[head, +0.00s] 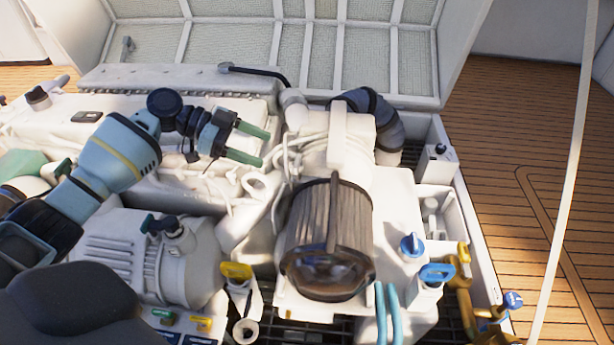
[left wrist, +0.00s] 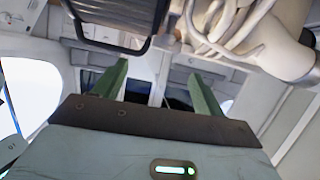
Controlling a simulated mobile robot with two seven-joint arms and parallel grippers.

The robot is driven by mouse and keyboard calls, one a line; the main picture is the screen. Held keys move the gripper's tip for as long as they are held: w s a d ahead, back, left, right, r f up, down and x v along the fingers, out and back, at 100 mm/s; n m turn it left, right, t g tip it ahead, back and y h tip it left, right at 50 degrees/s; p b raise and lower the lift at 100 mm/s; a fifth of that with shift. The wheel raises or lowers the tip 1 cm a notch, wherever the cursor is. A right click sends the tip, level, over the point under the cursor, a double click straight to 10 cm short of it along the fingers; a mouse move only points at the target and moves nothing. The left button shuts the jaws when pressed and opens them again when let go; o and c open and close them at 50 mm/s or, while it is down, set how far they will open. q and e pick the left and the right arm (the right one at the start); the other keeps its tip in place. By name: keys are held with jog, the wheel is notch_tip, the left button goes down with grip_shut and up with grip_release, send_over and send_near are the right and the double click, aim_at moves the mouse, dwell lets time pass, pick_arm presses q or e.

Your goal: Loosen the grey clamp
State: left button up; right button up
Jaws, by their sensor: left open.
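My left gripper (head: 265,147) is open and empty above the engine, its two green fingers pointing right towards white pipes. In the left wrist view its fingers (left wrist: 158,70) stand apart with nothing between them. A dark, bent hose (head: 385,122) with lighter grey bands lies to the right of the gripper, behind the white engine housing. I cannot tell for sure which band is the grey clamp. My right gripper is not in view.
A ribbed brown-grey cylinder (head: 328,235) stands front centre. White pipes (head: 285,165) run close to my left fingers. A blue-handled valve (head: 411,246) and yellow-handled valve (head: 236,271) are in front. The raised hatch (head: 310,45) closes off the back. Wooden deck (head: 540,200) is clear at right.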

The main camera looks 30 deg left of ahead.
aim_at(296, 160)
pick_arm(q)
jog(key=shift+w+a+f+b, duration=0.1)
jog(key=shift+w+f+b, duration=0.4)
jog(key=shift+b, duration=0.35)
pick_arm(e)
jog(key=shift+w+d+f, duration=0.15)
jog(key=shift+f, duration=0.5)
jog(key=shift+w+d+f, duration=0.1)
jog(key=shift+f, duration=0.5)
pick_arm(q)
jog(key=shift+r, duration=0.1)
jog(key=b+x, duration=0.1)
jog(key=x, duration=0.6)
jog(key=shift+w+b, duration=0.1)
jog(key=shift+b, duration=0.2)
jog(key=shift+d, duration=0.4)
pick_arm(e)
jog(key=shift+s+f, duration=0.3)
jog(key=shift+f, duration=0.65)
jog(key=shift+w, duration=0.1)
